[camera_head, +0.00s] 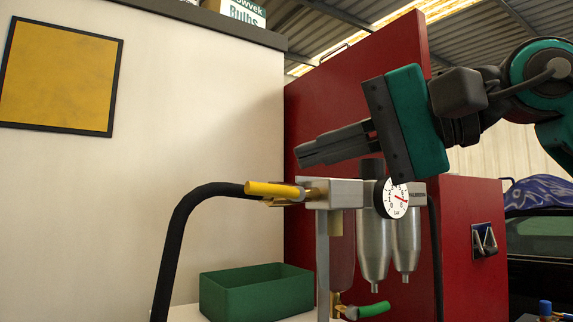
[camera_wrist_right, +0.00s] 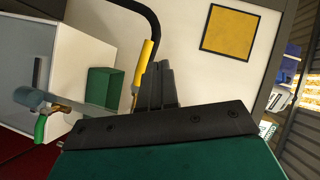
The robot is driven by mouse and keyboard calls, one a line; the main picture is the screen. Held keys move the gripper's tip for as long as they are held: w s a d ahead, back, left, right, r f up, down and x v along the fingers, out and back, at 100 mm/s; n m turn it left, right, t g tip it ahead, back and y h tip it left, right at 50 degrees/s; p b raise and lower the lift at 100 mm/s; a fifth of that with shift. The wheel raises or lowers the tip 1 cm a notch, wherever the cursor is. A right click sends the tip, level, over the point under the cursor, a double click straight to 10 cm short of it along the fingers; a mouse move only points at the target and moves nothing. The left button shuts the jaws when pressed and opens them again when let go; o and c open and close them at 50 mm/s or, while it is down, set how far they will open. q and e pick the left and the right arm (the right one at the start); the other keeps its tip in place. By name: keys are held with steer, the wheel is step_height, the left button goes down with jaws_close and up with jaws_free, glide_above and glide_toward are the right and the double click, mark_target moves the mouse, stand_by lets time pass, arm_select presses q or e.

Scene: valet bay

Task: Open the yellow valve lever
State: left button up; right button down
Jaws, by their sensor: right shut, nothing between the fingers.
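The yellow valve lever (camera_head: 272,189) lies nearly level at the left end of a grey filter-regulator unit (camera_head: 337,192), beside a black hose. In the right wrist view the yellow lever (camera_wrist_right: 148,62) shows just left of my fingers. My right gripper (camera_head: 300,154) comes in from the right with its fingers together and empty. In the head view it appears above the lever and the unit, apart from them. In the wrist view its fingers (camera_wrist_right: 158,68) point toward the white wall. My left gripper is in neither view.
A pressure gauge (camera_head: 396,199) and metal bowls (camera_head: 375,250) are on the unit. A green bin (camera_head: 257,290) stands below the lever. A green-handled valve (camera_head: 373,310) is lower down. A red cabinet (camera_head: 470,220) stands behind. A yellow panel (camera_head: 58,75) hangs on the wall.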

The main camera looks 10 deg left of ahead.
steer(key=v, duration=0.7)
steer(key=shift+d, duration=0.3)
steer(key=shift+r, duration=0.1)
